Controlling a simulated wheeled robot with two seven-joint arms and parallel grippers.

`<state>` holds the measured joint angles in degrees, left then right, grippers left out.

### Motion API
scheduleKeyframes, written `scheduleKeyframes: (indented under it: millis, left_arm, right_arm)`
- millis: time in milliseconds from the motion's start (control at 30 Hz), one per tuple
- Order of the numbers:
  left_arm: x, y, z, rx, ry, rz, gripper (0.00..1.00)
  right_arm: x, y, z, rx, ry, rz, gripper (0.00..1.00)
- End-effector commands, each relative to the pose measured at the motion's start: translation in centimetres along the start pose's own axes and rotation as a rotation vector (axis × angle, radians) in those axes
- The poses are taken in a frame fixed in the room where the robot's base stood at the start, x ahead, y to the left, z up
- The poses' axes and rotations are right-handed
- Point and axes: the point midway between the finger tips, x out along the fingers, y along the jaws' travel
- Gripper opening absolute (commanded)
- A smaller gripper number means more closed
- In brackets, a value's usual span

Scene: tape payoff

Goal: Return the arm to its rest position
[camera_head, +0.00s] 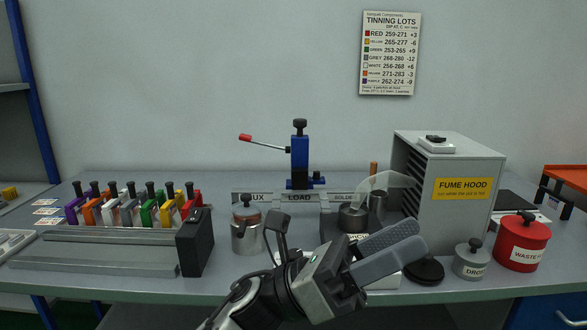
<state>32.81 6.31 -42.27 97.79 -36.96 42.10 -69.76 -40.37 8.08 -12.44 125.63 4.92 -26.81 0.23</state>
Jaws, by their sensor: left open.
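My left gripper (415,237) is in the front middle of the head view, reaching up from the bottom edge. Its two grey fingers point up and to the right. They are open, with nothing seen between them. It appears in front of the solder station and hides part of it and of the bench edge. My right gripper is not in view.
Behind are the solder pot (353,217), a blue press (300,160) with a red-tipped lever, and the fume hood (462,215). A metal canister (247,232), black block (195,243) and coloured holders (148,212) stand left; a dross pot (470,261) and red waste can (522,240) stand right.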

Motion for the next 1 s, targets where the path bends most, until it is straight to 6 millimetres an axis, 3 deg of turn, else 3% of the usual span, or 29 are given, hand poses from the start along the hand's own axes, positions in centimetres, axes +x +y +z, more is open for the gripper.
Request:
scheduleKeyframes:
  millis: [100,167,300,433,533,700,833,1000]
  left_arm:
    - [-5.6,2.9,1.2,-0.421,-0.317,0.247,0.51]
    - [-9.3,4.3,1.0,-0.630,-0.486,0.356,0.51]
    - [-19.1,5.7,-2.1,-1.097,-0.910,0.569,0.51]
    - [-27.6,4.1,-7.0,-1.449,-1.315,0.707,0.51]
    - [-32.6,1.4,-11.0,-1.648,-1.612,0.775,0.51]
    - [-37.6,-3.5,-16.0,-1.834,-2.000,0.831,0.51]
    - [-39.0,-5.5,-17.8,-1.883,-2.145,0.844,0.51]
    - [-39.3,-5.9,-18.2,-1.894,-2.180,0.844,0.51]
  right_arm:
    - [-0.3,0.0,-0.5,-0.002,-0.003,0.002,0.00]
    - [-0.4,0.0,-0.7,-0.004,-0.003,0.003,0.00]
    - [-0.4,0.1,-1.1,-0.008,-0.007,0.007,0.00]
    - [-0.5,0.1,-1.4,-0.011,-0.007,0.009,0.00]
    - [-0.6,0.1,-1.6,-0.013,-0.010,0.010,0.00]
    - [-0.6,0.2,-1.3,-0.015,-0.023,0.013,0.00]
    - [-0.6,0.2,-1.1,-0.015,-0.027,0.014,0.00]
    - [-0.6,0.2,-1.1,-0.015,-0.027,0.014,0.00]
